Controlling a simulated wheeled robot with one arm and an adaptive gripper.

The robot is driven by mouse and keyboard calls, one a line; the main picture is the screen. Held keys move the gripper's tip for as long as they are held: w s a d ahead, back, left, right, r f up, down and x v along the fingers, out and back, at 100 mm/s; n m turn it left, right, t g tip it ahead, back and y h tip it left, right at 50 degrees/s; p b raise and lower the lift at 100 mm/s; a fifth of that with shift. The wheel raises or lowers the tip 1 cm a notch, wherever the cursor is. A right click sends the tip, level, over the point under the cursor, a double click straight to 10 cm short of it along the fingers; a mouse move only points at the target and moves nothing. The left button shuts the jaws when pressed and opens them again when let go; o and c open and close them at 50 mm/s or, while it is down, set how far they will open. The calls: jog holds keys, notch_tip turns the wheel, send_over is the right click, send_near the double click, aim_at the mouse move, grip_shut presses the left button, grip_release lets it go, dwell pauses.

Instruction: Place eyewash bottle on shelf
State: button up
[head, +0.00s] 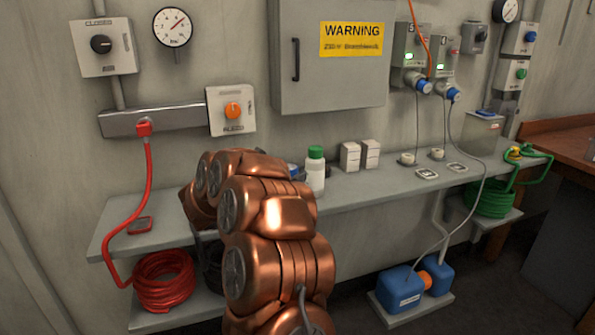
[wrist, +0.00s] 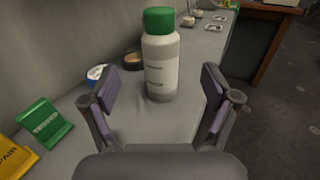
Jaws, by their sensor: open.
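The eyewash bottle, white with a green cap, stands upright on the grey shelf; it shows in the head view (head: 315,172) and in the wrist view (wrist: 161,62). The grey shelf (head: 375,192) runs along the wall. In the wrist view my gripper (wrist: 162,88) is open, with one finger to each side of the bottle's near side. The bottle stands just beyond or between the fingertips; I cannot tell whether they touch it. In the head view my copper arm hides the gripper.
Two small white boxes (head: 359,155) stand right of the bottle. A red hose coil (head: 163,281) and blue canisters (head: 400,288) sit lower.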

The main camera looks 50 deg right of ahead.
jog(key=shift+a, duration=0.6)
